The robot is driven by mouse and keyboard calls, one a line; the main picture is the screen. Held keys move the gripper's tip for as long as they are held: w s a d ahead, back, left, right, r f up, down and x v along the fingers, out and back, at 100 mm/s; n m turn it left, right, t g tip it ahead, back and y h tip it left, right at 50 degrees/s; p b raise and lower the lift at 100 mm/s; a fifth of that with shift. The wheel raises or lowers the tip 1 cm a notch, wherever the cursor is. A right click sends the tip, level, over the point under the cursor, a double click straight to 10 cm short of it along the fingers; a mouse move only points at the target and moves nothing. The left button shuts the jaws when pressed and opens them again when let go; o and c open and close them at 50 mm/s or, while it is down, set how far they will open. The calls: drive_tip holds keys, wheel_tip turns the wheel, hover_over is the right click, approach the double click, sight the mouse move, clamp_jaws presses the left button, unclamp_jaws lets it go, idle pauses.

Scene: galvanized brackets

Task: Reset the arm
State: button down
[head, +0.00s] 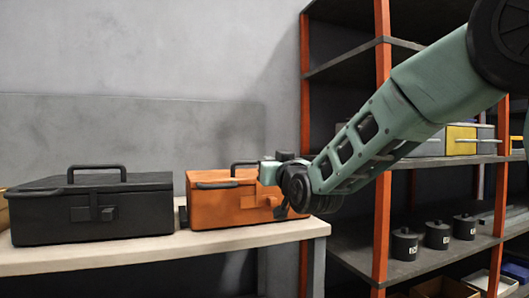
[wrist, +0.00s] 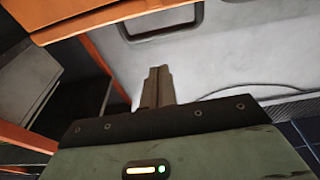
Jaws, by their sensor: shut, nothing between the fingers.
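My arm reaches in from the upper right of the head view. My gripper (head: 283,211) is at its end, in front of the right side of an orange toolbox (head: 222,209) and covering part of it. I cannot tell from this view whether it touches the box. In the wrist view my gripper (wrist: 158,86) shows its two fingers together, shut with nothing between them.
A black toolbox (head: 92,211) stands left of the orange one on a pale worktop (head: 100,256). To the right, a shelf rack with orange posts (head: 382,215) holds black canisters (head: 437,235) and boxes. Blank grey wall is above the worktop.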

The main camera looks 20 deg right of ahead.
drive_tip(key=s+a+f+n+g+y, duration=0.2)
drive_tip(key=s+a+f+g, duration=0.3)
drive_tip(key=s+a+f, duration=0.3)
drive_tip(key=s+a+f+n+g+y, duration=0.2)
drive_tip(key=s+a+f+g, duration=0.35)
drive_tip(key=f, duration=0.55)
drive_tip(key=s+f+n+g+h, duration=0.1)
drive_tip(key=s+f+g, duration=0.25)
drive_tip(key=s, duration=0.45)
drive_tip(key=s+d+f+n+g+h, duration=0.1)
drive_tip(key=s+f+g, duration=0.25)
drive_tip(key=s, duration=0.55)
drive_tip(key=s+f+n+g+h, duration=0.15)
drive_tip(key=s+f, duration=0.25)
drive_tip(key=s, duration=0.4)
wheel_tip(320, 180, up, 36)
drive_tip(key=s+g+p, duration=0.1)
drive_tip(key=p, duration=3.4)
drive_tip(key=shift+d+f+p, duration=0.15)
drive_tip(key=shift+d+p, duration=0.1)
drive_tip(key=shift+p, duration=0.15)
